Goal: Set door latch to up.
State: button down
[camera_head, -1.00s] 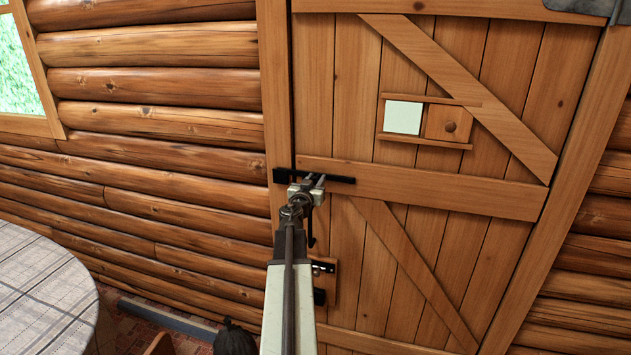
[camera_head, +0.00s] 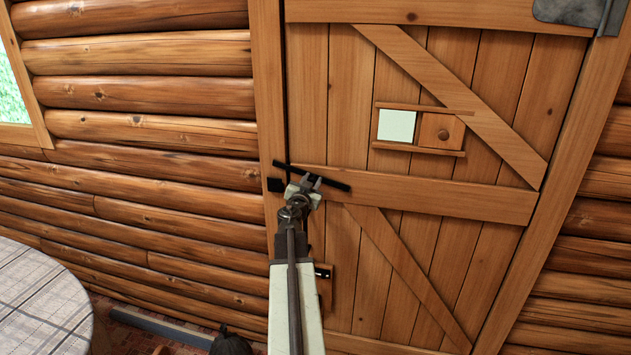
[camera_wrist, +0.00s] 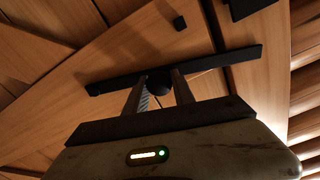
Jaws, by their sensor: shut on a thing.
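The door latch is a thin black bar (camera_head: 337,184) across the left edge of the wooden door (camera_head: 415,192). It is tilted, with its left end raised above the black catch (camera_head: 275,185) on the door frame. My gripper (camera_head: 307,183) is at the bar's middle. In the wrist view the bar (camera_wrist: 220,62) lies just beyond my gripper (camera_wrist: 157,87), whose fingers are shut on the round black knob (camera_wrist: 158,84) of the latch. The catch (camera_wrist: 247,7) also shows there, apart from the bar. My gripper covers part of the bar in the head view.
A small sliding hatch (camera_head: 437,132) is on the upper door. Another black fitting (camera_head: 323,271) sits lower on the door, partly behind my arm. A table with a checked cloth (camera_head: 40,300) is at the lower left. A log wall (camera_head: 150,130) flanks the door.

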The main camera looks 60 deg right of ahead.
jog(key=c, duration=1.1)
grip_release()
jog(key=shift+r, duration=0.1)
jog(key=shift+w, duration=0.1)
jog(key=a, duration=0.2)
jog(key=s+a, duration=0.1)
jog(key=a, duration=0.4)
jog(key=shift+s+a, duration=0.35)
